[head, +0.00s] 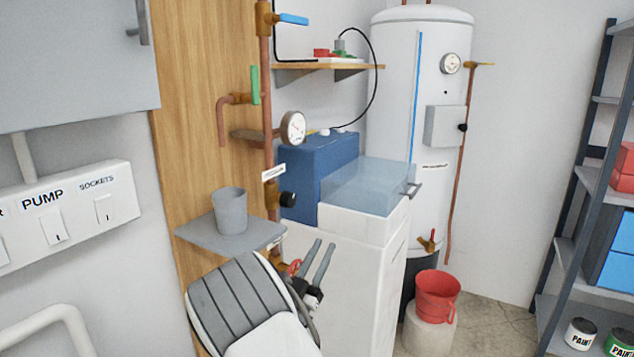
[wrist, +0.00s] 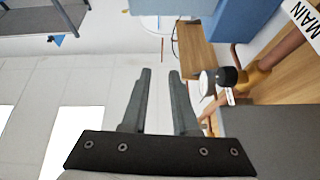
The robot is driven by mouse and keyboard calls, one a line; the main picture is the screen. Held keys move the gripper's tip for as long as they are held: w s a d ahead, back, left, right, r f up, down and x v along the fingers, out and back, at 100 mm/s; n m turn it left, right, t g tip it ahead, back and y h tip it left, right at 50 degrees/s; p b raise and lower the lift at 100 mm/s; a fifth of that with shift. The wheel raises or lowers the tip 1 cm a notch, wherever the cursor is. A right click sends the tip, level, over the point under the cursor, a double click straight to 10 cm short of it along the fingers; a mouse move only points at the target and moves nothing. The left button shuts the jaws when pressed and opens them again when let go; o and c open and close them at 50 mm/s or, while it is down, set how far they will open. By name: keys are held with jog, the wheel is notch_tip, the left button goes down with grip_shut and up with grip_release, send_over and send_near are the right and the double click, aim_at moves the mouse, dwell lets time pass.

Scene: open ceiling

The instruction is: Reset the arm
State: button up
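My gripper (head: 318,262) is in the lower middle of the head view, in front of the white cabinet and to the right of the small grey shelf. Its two fingers stand apart with nothing between them. In the wrist view my gripper (wrist: 160,78) also shows two separated, empty fingers. Behind the hand, a red valve handle (head: 295,267) shows close to the fingers; I cannot tell whether they touch.
A grey cup (head: 230,210) stands on the grey shelf (head: 205,236) left of my gripper. Copper pipes (head: 268,130) with valves and a gauge (head: 293,128) run up the wooden board. A red bucket (head: 437,296) stands right on a pale stand. Shelving (head: 570,200) lines the right side.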

jog(key=w+d+r+g+y, duration=0.3)
jog(key=w+d+r+y, duration=0.1)
jog(key=d+y, duration=0.1)
jog(key=s+r+n+g+y, duration=0.2)
jog(key=s+r+g+y, duration=0.2)
jog(key=s+y, duration=0.2)
jog(key=s+d+f+n+g, duration=0.2)
jog(key=s+d+g, duration=0.2)
jog(key=s, duration=1.3)
jog(key=s+d+f+n+g, duration=0.1)
jog(key=s+d+n+g, duration=0.25)
jog(key=s, duration=1.25)
notch_tip(320, 180, up, 22)
jog(key=g+p, duration=0.1)
jog(key=p, duration=2.1)
jog(key=shift+s+d+r+m+y, duration=0.2)
jog(key=shift+d+m+y, duration=0.1)
jog(key=shift+m+y, duration=0.1)
